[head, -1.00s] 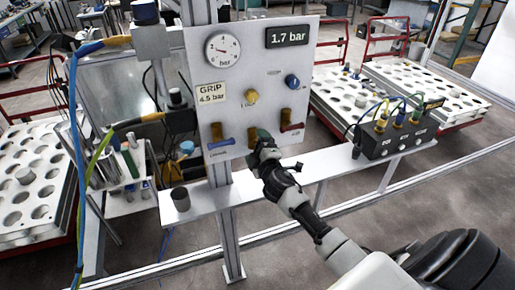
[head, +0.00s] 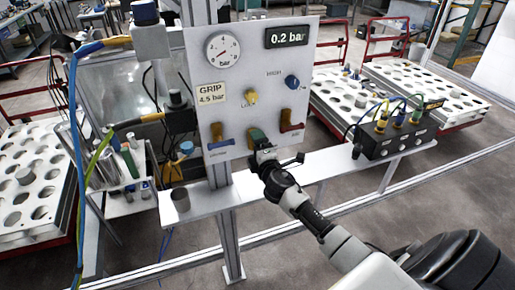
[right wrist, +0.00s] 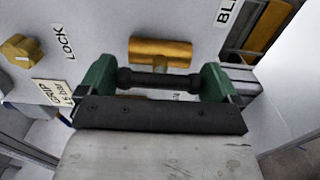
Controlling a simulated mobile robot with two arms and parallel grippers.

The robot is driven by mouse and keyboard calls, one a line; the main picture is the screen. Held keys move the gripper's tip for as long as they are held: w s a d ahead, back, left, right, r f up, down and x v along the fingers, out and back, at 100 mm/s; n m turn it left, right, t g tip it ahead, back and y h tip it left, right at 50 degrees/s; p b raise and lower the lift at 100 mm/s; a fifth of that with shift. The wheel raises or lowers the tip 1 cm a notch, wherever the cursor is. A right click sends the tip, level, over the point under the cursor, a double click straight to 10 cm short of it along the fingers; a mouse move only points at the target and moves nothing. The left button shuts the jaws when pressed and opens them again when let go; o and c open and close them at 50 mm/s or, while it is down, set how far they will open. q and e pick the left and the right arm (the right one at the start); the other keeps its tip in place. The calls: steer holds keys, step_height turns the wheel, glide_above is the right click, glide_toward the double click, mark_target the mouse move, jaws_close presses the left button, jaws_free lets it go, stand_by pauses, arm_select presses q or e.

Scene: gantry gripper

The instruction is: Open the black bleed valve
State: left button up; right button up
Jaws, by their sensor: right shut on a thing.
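The black bleed valve's lever (right wrist: 160,80) lies between the green fingertips of my right gripper (right wrist: 158,82), which is shut on it. The lever runs parallel to its brass valve body (right wrist: 160,50) in the right wrist view. In the head view my right gripper (head: 259,142) is at the lower middle of the white panel (head: 225,108) and hides most of this valve. My left gripper is not in view.
A blue lever valve (head: 221,144) is left of my gripper and a red lever valve (head: 292,127) is right of it. Yellow (head: 250,97) and blue (head: 291,82) knobs sit above. A shelf (head: 335,161) with a black connector box (head: 390,140) runs below.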

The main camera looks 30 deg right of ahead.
steer(key=o, duration=0.6)
steer(key=shift+c, duration=0.2)
steer(key=shift+s, duration=0.1)
steer(key=b+v, duration=0.2)
steer(key=v, duration=0.8)
steer(key=shift+s, duration=0.35)
